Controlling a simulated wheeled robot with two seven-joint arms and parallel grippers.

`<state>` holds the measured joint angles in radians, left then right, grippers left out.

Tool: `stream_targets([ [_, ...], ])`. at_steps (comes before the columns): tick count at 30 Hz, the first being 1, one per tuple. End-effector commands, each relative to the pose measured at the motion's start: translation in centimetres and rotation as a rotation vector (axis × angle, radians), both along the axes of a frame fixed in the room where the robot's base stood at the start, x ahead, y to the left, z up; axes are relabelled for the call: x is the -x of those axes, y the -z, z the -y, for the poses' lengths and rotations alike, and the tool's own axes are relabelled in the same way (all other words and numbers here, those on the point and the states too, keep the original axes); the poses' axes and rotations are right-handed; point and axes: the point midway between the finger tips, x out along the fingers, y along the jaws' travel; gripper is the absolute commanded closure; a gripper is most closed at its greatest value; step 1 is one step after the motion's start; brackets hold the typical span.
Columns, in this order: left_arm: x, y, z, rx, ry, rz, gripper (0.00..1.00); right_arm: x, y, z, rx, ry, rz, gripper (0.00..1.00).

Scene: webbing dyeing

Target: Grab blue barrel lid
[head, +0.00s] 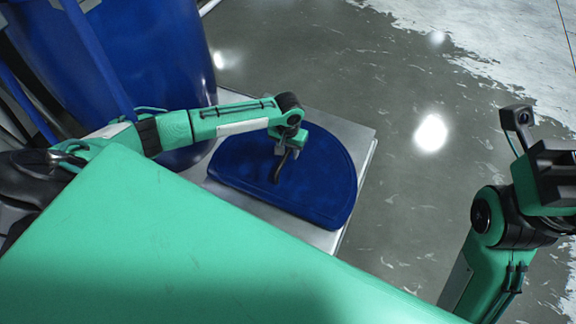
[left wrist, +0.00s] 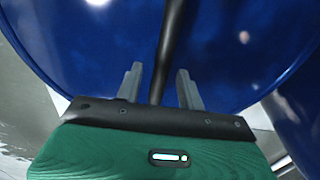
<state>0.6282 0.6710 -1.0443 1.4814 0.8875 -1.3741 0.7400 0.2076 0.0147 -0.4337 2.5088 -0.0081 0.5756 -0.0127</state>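A dark bar-shaped handle (head: 279,168) stands on the lid's middle. My left gripper (head: 283,155) is over the lid at this handle. In the left wrist view, the left gripper's two grey fingers (left wrist: 158,72) are apart. The black handle (left wrist: 170,40) runs between them with gaps on both sides, and the blue lid (left wrist: 100,45) fills the background. My right arm is at the right edge, far from the lid; its fingertips cannot be made out.
A large blue barrel (head: 140,50) stands at the upper left, behind my left arm. The metal platform (head: 355,140) shows around the lid. A green surface (head: 180,240) covers the foreground. The grey, stained floor (head: 400,200) right of the platform is clear.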

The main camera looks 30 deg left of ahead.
Motion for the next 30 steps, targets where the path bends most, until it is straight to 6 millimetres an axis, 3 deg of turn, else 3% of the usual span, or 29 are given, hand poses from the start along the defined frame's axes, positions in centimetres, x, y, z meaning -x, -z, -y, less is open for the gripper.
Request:
stream_targets([
  [5,0.00,-0.04,0.02,0.000,0.000,0.000,0.61,0.01,-0.06,0.00,0.000,0.000,0.000,1.00],
  [12,0.00,-0.05,0.01,0.000,0.000,0.000,1.00,0.02,-0.04,0.00,-0.001,0.000,0.000,1.00],
  [30,0.02,-0.03,-0.01,0.000,0.000,0.000,1.00,0.01,-0.02,0.01,-0.001,0.000,0.000,1.00],
])
